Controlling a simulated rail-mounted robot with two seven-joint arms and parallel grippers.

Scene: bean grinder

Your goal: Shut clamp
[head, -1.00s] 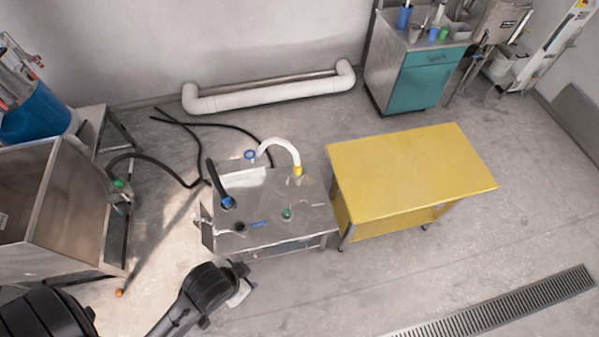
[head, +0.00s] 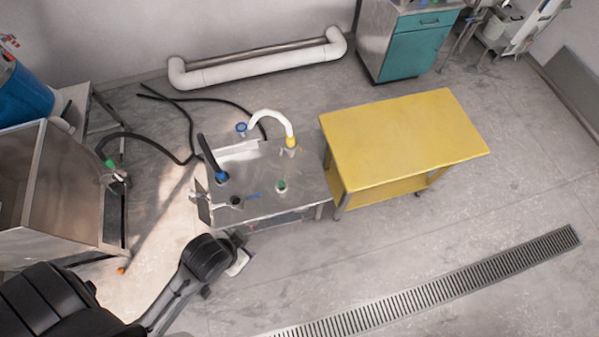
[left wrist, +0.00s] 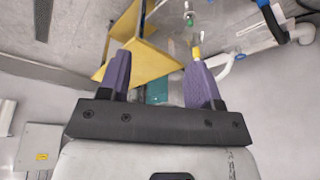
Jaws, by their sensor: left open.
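A low steel bench (head: 215,171) stands in the middle of the head view. On it are a black hose with a blue fitting (head: 221,176), a white curved pipe (head: 272,116) with a yellow end, a green-topped piece (head: 281,185), a small blue lever (head: 253,196) and a dark round port (head: 236,201). I cannot tell which fitting is the clamp. My left arm reaches to the bench's near left corner; its fingers cannot be made out there. In the left wrist view my left gripper (left wrist: 157,76) is open, its purple fingers apart with nothing held between them.
A yellow table (head: 400,140) stands right of the bench. A steel bin (head: 62,195) is at the left, with a black hose (head: 178,158) on the floor behind the bench. A white pipe (head: 258,65) lies along the wall. Floor near the drain grate (head: 440,282) is clear.

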